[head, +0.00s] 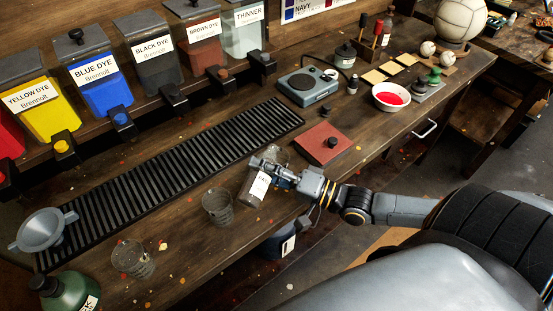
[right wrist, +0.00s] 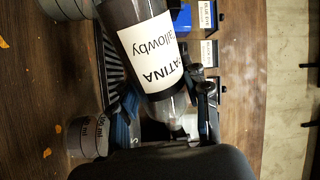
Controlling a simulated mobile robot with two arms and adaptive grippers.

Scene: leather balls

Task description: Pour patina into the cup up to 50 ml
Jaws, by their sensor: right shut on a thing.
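The patina bottle (head: 257,188) is a clear glass bottle with a white label. My right gripper (head: 272,174) is shut on it near the bench's front edge. In the right wrist view the bottle (right wrist: 146,50) shows the label word "PATINA", and its narrower part lies between the fingers (right wrist: 165,108). In the head view the bottle leans, its upper end to the right. A clear measuring cup (head: 217,207) stands upright just left of the bottle, apart from it; any liquid level is unclear. A second clear cup (head: 133,259) stands further left. My left gripper is not in view.
A slatted black drain mat (head: 170,180) lies behind the cups. A grey funnel (head: 41,230) and a green bottle (head: 68,292) are at the left. A dark red pad (head: 325,146), a scale (head: 307,87) and a bowl of red (head: 391,97) are to the right. Dye tanks line the back.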

